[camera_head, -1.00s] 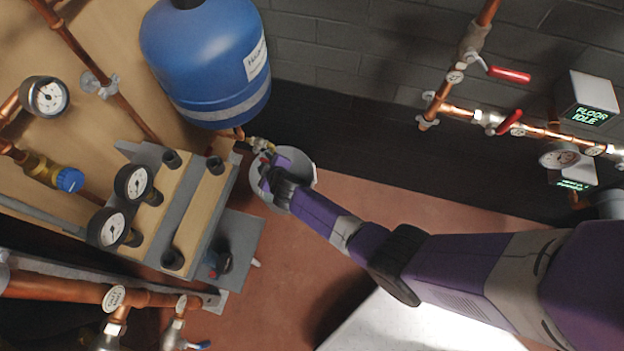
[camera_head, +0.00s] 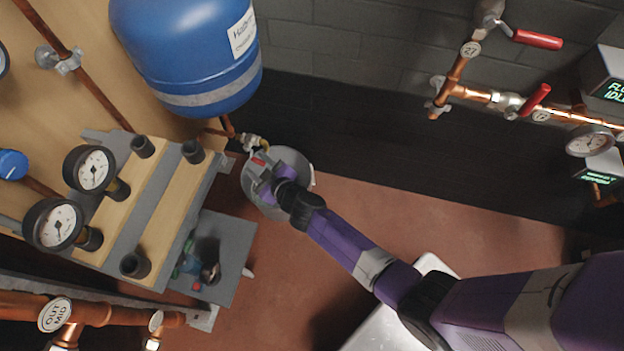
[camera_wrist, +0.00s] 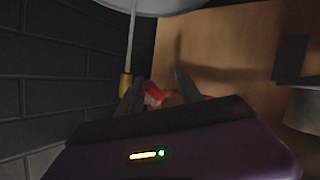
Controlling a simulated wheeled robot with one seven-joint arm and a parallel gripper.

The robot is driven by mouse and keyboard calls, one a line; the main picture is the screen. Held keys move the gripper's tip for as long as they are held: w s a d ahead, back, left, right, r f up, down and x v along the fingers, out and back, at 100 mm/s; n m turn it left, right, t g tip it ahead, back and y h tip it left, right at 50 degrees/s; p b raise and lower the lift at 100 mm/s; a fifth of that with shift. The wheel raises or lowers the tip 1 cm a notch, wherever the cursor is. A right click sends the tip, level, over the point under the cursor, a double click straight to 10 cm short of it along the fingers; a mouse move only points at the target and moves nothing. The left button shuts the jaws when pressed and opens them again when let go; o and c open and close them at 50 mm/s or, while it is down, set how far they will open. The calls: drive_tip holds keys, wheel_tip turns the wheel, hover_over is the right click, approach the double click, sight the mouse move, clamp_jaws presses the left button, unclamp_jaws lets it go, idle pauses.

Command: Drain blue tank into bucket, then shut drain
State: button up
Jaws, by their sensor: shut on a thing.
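The blue tank (camera_head: 195,55), with a white label, hangs on the wooden board at the upper left of the head view. A copper pipe runs from its underside to a small brass drain valve (camera_head: 252,143). The grey bucket (camera_head: 297,160) stands on the floor below the valve. My gripper (camera_head: 262,168) is at the valve over the bucket. In the wrist view it is shut on the red drain handle (camera_wrist: 153,92). A thin pale line, like a water stream, joins a brass outlet (camera_wrist: 126,88) to a pale rounded rim, apparently the bucket (camera_wrist: 170,5). The water level is hidden.
A manifold block with gauges (camera_head: 90,168) and black stubs stands left of the bucket, above a grey shelf (camera_head: 222,250). Copper pipes with red-handled valves (camera_head: 537,39) run along the dark brick wall. Reddish floor (camera_head: 430,215) is clear right of the bucket.

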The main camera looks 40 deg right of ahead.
drive_tip(key=s+r+m+t+p, duration=0.3)
drive_tip(key=s+r+p, duration=0.3)
drive_tip(key=s+r, duration=1.7)
drive_tip(key=shift+s+a+r+t+y, duration=0.3)
drive_tip(key=shift+r+t, duration=0.3)
drive_tip(key=shift+r, duration=0.25)
